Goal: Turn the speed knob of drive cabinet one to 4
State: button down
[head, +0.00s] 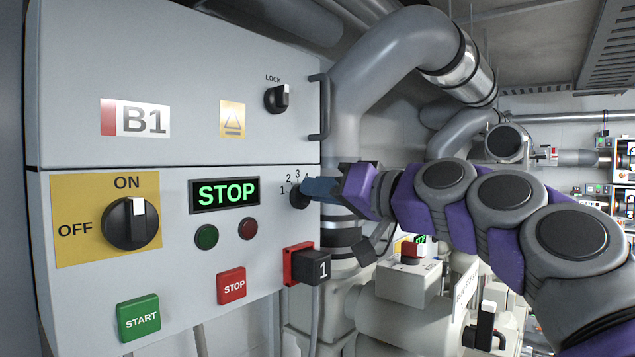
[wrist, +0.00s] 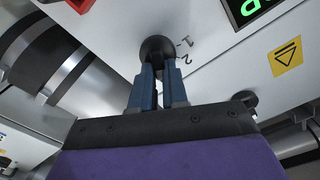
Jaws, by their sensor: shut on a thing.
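The grey drive cabinet (head: 75,185) stands at the left in the head view, with a label "B1" on its upper part. Its black speed knob (head: 299,196) sits near the right edge of the front, with the numbers 1 to 4 partly showing around it. My gripper (head: 318,189) reaches it from the right. In the wrist view my gripper's blue fingers (wrist: 157,86) are shut on the black knob (wrist: 156,50), with 1 and 2 visible beside it.
The display (head: 225,194) reads STOP in green. The ON/OFF switch (head: 130,223) points to ON. A handle (head: 318,107) and a large grey pipe (head: 385,60) stand close above my gripper.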

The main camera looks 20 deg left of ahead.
jog(key=shift+w+f+m, duration=0.1)
jog(key=shift+f+m, duration=0.05)
jog(key=shift+m, duration=0.35)
jog(key=c, duration=1.1)
grip_release()
jog(key=shift+w+d, duration=0.1)
jog(key=shift+d, duration=0.05)
jog(key=shift+c, duration=0.2)
jog(key=b+v, duration=0.2)
jog(key=v, duration=1.5)
jog(key=shift+d, duration=0.25)
jog(key=shift+a, duration=0.1)
